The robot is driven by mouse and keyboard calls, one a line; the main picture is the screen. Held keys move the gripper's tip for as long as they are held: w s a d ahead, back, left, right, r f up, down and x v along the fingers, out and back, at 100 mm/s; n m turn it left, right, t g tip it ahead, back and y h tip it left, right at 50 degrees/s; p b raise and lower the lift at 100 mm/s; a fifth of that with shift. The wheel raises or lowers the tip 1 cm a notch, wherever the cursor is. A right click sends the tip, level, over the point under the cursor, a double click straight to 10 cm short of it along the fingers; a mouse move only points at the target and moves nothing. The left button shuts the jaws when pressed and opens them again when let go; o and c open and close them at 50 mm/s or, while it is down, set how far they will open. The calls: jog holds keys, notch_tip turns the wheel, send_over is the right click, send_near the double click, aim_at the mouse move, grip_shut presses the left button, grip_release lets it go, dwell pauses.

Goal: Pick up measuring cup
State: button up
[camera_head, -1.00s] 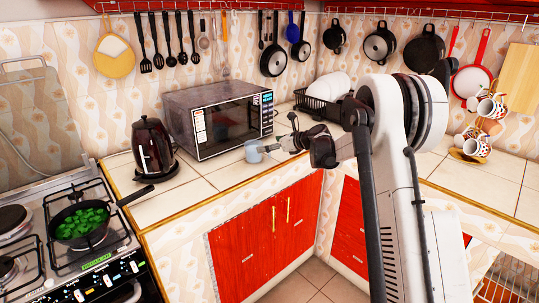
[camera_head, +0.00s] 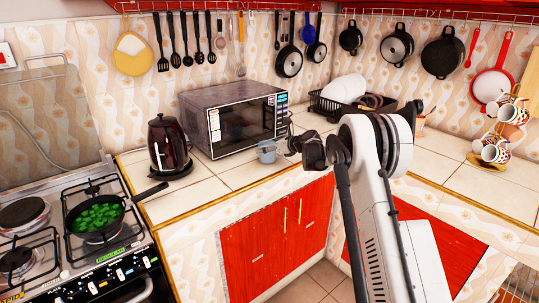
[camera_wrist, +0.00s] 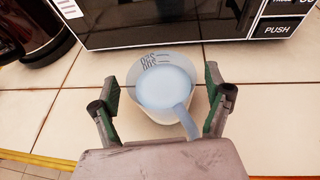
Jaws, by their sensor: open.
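The measuring cup (camera_wrist: 168,88) is a pale blue, see-through cup with dark markings inside and a handle pointing toward my gripper in the wrist view. It stands upright on the tiled counter in front of the microwave. In the head view the cup (camera_head: 267,151) is small and sits just left of my gripper (camera_head: 290,149). In the wrist view my gripper (camera_wrist: 160,104) is open, with one green-padded finger on each side of the cup. Gaps show between the fingers and the cup. The cup's handle end is close to the gripper's body.
The microwave (camera_head: 234,117) stands right behind the cup. A dark kettle (camera_head: 168,146) is at the left, and a pan with green pieces (camera_head: 96,215) is on the stove. A dish rack (camera_head: 338,103) is behind my arm. The counter beside the cup is clear.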

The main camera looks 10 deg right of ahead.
aim_at(262, 146)
jog(key=shift+x, duration=1.55)
jog(key=c, duration=1.5)
jog(key=shift+r, duration=0.1)
jog(key=shift+r, duration=1.55)
jog(key=shift+s+a+r, duration=0.3)
jog(key=shift+a+r, duration=0.25)
jog(key=shift+r, duration=0.05)
jog(key=shift+s+a+r, duration=0.35)
jog(key=shift+a+r, duration=0.2)
jog(key=shift+a, duration=0.05)
jog(key=shift+s+a+r, duration=0.75)
jog(key=shift+a+r, duration=0.1)
jog(key=shift+a, duration=0.4)
jog(key=shift+s+a+r, duration=0.75)
jog(key=shift+a+r, duration=0.15)
jog(key=shift+a, duration=0.35)
jog(key=shift+s+a+r, duration=0.75)
jog(key=shift+a+r, duration=0.1)
jog(key=shift+a, duration=0.45)
